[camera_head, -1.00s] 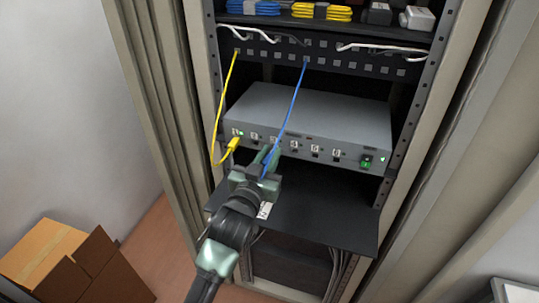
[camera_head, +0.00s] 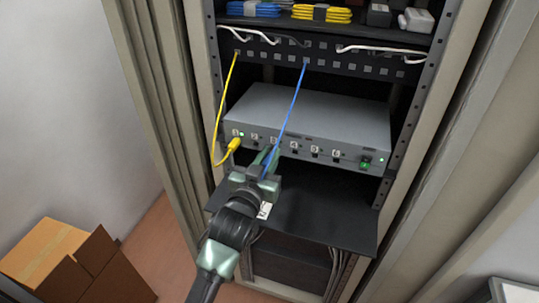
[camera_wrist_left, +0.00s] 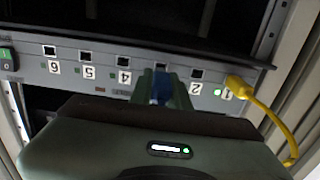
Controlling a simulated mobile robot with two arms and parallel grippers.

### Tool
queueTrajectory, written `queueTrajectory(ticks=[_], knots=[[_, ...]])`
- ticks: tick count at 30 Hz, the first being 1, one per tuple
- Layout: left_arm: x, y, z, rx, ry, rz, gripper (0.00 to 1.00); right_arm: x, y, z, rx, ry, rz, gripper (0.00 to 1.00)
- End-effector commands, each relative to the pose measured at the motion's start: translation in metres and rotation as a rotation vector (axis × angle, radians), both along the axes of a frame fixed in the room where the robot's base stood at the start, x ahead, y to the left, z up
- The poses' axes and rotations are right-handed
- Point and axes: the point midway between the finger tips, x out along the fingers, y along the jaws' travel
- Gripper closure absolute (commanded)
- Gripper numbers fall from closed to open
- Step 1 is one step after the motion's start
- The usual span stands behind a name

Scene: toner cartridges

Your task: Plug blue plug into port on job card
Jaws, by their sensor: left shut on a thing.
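My left gripper (camera_head: 266,160) is shut on the blue plug (camera_wrist_left: 160,88) at the front of the grey switch box (camera_head: 310,115). The blue cable (camera_head: 293,105) runs from it up to the patch panel. In the left wrist view my gripper (camera_wrist_left: 161,90) covers the label between 4 and 2, with a dark port (camera_wrist_left: 160,67) just beyond the plug. I cannot tell whether the plug is inside that port. My right gripper is not in view.
A yellow plug (camera_head: 233,144) sits in port 1, with its cable looping at the left. A green-lit switch (camera_head: 366,161) is at the box's right end. The black shelf (camera_head: 325,215) extends below. A cardboard box (camera_head: 65,260) stands on the floor at the left.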

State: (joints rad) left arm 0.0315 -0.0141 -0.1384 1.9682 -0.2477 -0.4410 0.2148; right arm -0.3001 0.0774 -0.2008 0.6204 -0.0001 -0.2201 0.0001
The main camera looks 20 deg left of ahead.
Motion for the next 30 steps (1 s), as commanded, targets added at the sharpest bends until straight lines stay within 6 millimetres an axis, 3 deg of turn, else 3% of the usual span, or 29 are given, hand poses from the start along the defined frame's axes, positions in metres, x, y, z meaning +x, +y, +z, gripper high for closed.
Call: queueTrajectory(ticks=[30], knots=[[0.01,0.0,0.001,-0.001,-0.001,0.0,1.0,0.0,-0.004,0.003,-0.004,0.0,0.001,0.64]])
